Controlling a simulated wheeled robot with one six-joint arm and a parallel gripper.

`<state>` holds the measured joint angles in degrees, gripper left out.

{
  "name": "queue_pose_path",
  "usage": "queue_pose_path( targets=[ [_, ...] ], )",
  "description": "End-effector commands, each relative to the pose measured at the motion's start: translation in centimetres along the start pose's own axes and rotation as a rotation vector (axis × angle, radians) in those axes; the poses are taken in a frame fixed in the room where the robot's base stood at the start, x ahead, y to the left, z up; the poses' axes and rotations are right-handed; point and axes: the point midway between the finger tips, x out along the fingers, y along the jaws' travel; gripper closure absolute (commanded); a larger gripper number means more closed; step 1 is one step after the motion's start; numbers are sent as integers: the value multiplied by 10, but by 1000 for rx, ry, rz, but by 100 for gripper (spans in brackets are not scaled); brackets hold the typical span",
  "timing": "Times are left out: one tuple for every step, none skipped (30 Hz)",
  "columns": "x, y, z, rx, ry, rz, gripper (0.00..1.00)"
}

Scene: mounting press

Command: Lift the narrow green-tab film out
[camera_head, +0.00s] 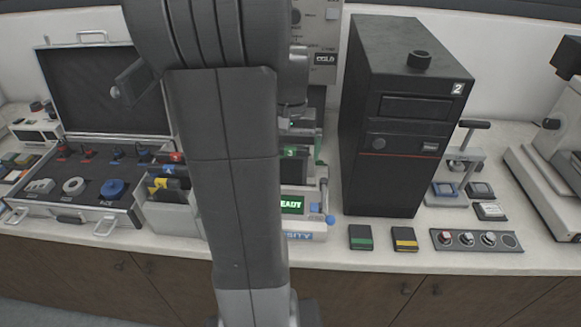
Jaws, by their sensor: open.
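A dark piece with a green tab marked 3 (290,152) stands behind the green READY display of a small white device (308,236). It looks like the green-tab film, but my arm covers its left side. I cannot tell its width or how deep it sits. A grey holder (172,218) to the left carries dark pieces with red, blue and yellow tabs. My arm hangs down the middle of the view, in front of the device. My gripper's fingers cannot be made out.
A tall black cabinet marked 2 (393,130) stands close to the device's right. An open case (75,218) lies left of the holder. Flat green-striped (361,238) and yellow-striped (404,239) pads lie near the counter's front edge, beside a knob panel (475,240).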

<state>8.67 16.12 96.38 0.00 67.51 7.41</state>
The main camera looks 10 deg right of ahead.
Motion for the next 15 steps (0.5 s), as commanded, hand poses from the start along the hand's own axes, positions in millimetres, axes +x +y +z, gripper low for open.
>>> queue_pose_path(
  targets=[
    [8, 0, 1, 0, -4, 1, 0],
    [11, 0, 0, 0, -3, 0, 0],
    [14, 0, 0, 0, -3, 0, 0],
    [16, 0, 0, 0, -2, 0, 0],
    [18, 0, 0, 0, -1, 0, 0],
    [19, 0, 0, 0, -1, 0, 0],
    [20, 0, 0, -1, -1, 0, 0],
    [20, 0, 0, -1, 0, 0, 0],
    [20, 0, 0, -1, 0, 0, 0],
    [20, 0, 0, -1, 0, 0, 0],
    [19, 0, 0, -1, 0, 0, 0],
    [19, 0, 0, -1, 0, 0, 0],
    [19, 0, 0, -1, 0, 0, 6],
    [19, 0, 0, -1, 0, 0, 12],
    [19, 0, 0, -1, 0, 0, 20]
  ],
)
